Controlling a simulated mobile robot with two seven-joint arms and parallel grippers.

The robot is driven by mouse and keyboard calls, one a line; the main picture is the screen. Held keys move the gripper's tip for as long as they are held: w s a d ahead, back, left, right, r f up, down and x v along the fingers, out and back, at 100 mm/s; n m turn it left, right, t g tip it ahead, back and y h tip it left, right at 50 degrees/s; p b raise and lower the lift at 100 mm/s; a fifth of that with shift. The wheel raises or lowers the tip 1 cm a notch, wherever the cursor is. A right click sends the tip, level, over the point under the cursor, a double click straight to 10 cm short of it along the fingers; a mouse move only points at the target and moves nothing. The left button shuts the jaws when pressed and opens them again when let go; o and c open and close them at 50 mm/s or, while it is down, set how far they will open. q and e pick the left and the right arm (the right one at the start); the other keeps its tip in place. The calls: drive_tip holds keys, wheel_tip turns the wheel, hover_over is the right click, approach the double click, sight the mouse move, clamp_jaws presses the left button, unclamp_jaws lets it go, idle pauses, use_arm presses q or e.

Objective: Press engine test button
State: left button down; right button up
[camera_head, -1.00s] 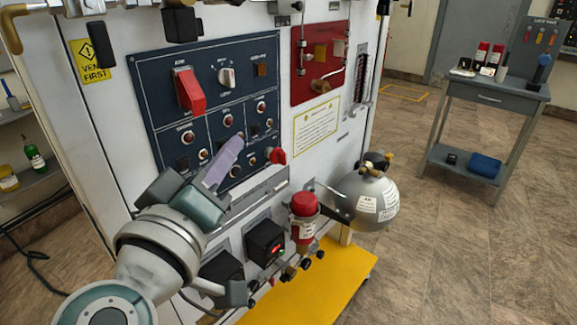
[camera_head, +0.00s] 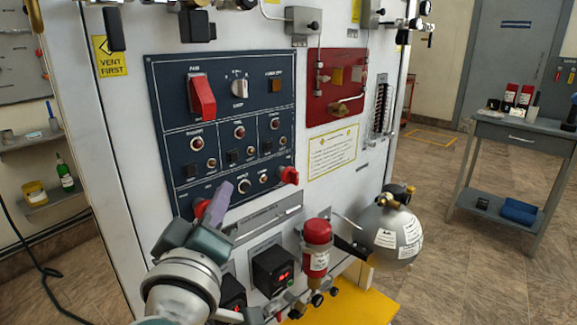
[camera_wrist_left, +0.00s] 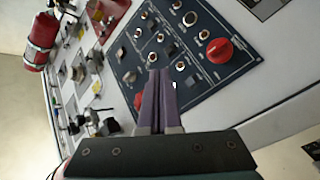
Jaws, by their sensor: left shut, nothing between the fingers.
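The dark blue control panel (camera_head: 222,172) is on the front of a white cabinet. It carries several small round buttons, a white selector knob (camera_head: 239,87) and a red switch cover (camera_head: 203,96). Its labels are too small to tell which button is the engine test one. My left gripper (camera_head: 223,192) is shut and empty, its purple fingers in front of the panel's lower left part. A red knob (camera_head: 199,207) is partly hidden behind them. In the left wrist view the shut fingers (camera_wrist_left: 158,95) point at the panel (camera_wrist_left: 205,70); contact cannot be told. My right gripper is not in view.
A second red knob (camera_head: 289,175) sits at the panel's lower right. Below are a black box with a red display (camera_head: 273,270), a red cylinder (camera_head: 317,245) and a grey tank (camera_head: 388,236). A red plate with fittings (camera_head: 332,80) is at upper right. A grey side table (camera_head: 520,130) stands farther right.

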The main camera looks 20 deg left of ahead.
sight(191, 170)
use_arm(q)
drive_tip(key=shift+w+a+b, duration=0.2)
drive_tip(key=shift+w+a, duration=0.25)
drive_tip(key=shift+a, duration=0.65)
drive_tip(key=shift+w+a+b, duration=0.2)
drive_tip(key=shift+w+a, duration=0.3)
drive_tip(key=shift+a, duration=0.6)
drive_tip(key=shift+w+a+b, duration=0.2)
drive_tip(key=shift+w+a, duration=0.25)
drive_tip(key=shift+a, duration=0.65)
drive_tip(key=shift+a, duration=0.1)
drive_tip(key=shift+w+a, duration=0.15)
drive_tip(key=shift+a, duration=0.15)
drive_tip(key=shift+w+a, duration=0.15)
drive_tip(key=shift+a, duration=0.2)
drive_tip(key=shift+d+r, duration=0.1)
drive_tip(key=shift+s+d, duration=0.35)
drive_tip(key=shift+d, duration=0.3)
drive_tip(key=shift+p, duration=0.3)
